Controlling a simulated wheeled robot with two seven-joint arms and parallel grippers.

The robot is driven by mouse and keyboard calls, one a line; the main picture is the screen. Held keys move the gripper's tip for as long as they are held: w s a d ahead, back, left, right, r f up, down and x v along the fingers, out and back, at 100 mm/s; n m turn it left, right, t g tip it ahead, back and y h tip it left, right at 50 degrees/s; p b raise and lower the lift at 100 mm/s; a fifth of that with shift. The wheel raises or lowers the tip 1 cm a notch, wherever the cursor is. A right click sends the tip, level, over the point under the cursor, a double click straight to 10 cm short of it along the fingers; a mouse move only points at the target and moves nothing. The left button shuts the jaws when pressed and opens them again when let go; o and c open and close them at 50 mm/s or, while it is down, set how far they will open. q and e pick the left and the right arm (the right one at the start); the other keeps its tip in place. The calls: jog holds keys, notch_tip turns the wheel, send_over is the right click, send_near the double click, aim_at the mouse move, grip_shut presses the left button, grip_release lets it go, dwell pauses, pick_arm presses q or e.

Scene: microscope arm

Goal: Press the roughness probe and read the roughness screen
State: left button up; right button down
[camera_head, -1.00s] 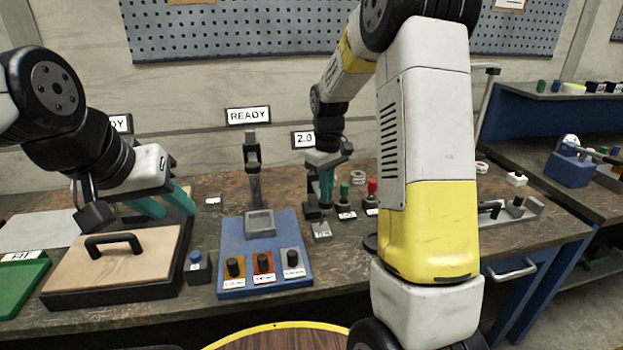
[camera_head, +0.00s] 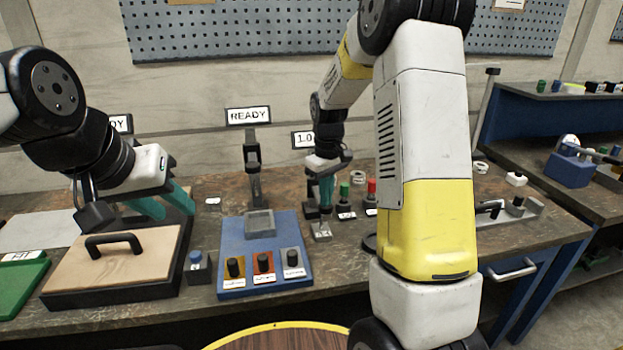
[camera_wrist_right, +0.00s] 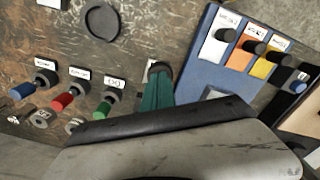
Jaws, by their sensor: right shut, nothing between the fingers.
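A small screen (camera_head: 303,140) on the back wall reads "1.0"; its right edge is covered by my right arm. Below it is a small grey stand with a labelled light plate (camera_head: 321,231), which I take to be the roughness probe station. My right gripper (camera_head: 326,205) points down over it with its green fingers together and empty. My left gripper (camera_head: 165,203) is open and empty above the wooden board with a black handle (camera_head: 130,262).
A blue panel (camera_head: 235,280) with three dark knobs stands left of the right gripper, under a READY screen (camera_head: 248,116). Green (camera_head: 344,190) and red (camera_head: 371,188) buttons stand close on its right. A blue button box (camera_head: 198,268) is beside the board.

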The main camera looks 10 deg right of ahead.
jog(key=shift+r, duration=3.25)
notch_tip(320, 180, up, 8)
jog(key=shift+f, duration=0.1)
jog(key=s+a+r+m+t+y, duration=0.1)
jog(key=s+m+t, duration=0.2)
jog(key=s, duration=0.9)
jog(key=s+a+r+m+t+y, duration=0.1)
jog(key=s+r+m+t, duration=0.1)
jog(key=s, duration=1)
jog(key=shift+s+r+m+t, duration=0.2)
jog(key=shift+m+t, duration=0.2)
jog(key=shift+t, duration=0.2)
